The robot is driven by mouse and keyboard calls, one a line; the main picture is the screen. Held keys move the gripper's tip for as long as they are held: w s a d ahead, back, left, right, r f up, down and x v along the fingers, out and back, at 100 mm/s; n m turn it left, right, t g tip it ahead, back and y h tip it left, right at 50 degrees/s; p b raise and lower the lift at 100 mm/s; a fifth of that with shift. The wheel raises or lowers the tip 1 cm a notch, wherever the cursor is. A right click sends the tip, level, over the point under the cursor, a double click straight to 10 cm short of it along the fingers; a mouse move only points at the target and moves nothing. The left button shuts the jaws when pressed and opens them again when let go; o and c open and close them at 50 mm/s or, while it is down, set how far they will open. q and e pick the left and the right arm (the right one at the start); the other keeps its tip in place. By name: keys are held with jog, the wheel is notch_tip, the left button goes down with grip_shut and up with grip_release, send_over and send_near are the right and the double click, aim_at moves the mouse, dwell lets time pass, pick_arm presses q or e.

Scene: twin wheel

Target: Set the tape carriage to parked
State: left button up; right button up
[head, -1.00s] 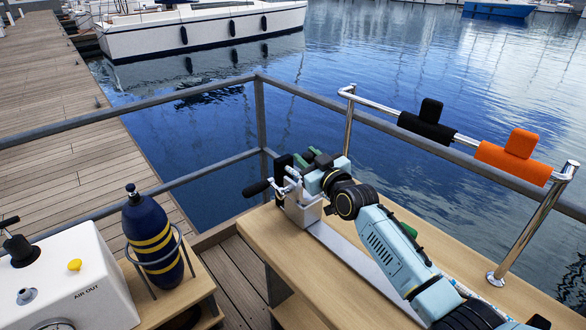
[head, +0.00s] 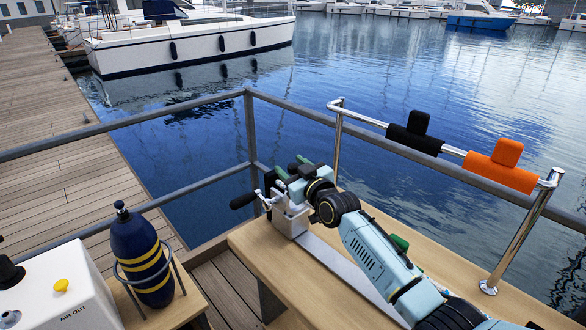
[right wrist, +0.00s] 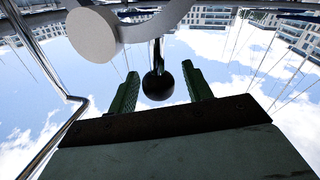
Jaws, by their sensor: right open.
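A metal carriage block (head: 290,217), which looks like the tape carriage, sits at the far end of a flat metal rail (head: 345,262) on the wooden bench. A black crank handle (head: 243,200) sticks out on its left. My right gripper (head: 290,167) is just above the block, with its green fingers pointing away from me. In the right wrist view, a black ball knob (right wrist: 158,86) on a stem shows between the open fingers (right wrist: 160,92), with a gap on each side. A round grey disc (right wrist: 92,34) is at upper left. My left gripper is out of sight.
A chrome rail with a black pad (head: 414,139) and an orange pad (head: 500,170) runs along the bench's right side. A grey railing (head: 250,130) stands behind. A blue bottle (head: 140,250) and a white box (head: 60,298) are at lower left. The near bench top (head: 300,290) is clear.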

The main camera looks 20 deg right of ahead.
jog(key=p+v, duration=0.1)
jog(key=v, duration=1.2)
jog(key=shift+s+p, duration=0.15)
jog(key=shift+p, duration=0.2)
jog(key=shift+d, duration=0.1)
